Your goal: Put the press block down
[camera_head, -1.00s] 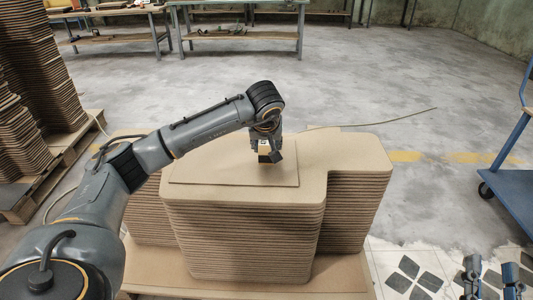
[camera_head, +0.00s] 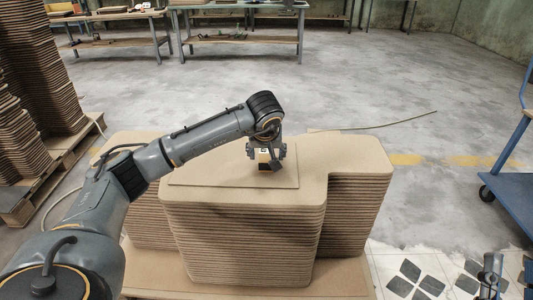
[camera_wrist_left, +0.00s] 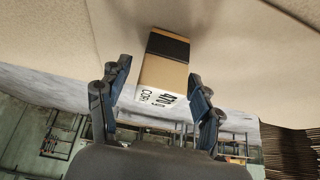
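The press block (camera_head: 264,165) is a small box, brown with a dark band and a white printed label. It stands on the thin rectangular board (camera_head: 205,172) on top of the stack. My left gripper (camera_head: 266,152) is above it with its fingers spread. In the left wrist view the block (camera_wrist_left: 165,68) sits between the open fingers (camera_wrist_left: 160,73), with a gap on each side. My right gripper (camera_head: 490,278) shows only in part at the bottom right edge; its finger state is unclear.
The stack of curved boards (camera_head: 245,235) rests on a low base (camera_head: 245,283). Taller board stacks (camera_head: 40,75) stand on a pallet at the left. A blue cart (camera_head: 510,195) is at the right. Workbenches (camera_head: 240,25) stand behind. The floor between is mostly clear.

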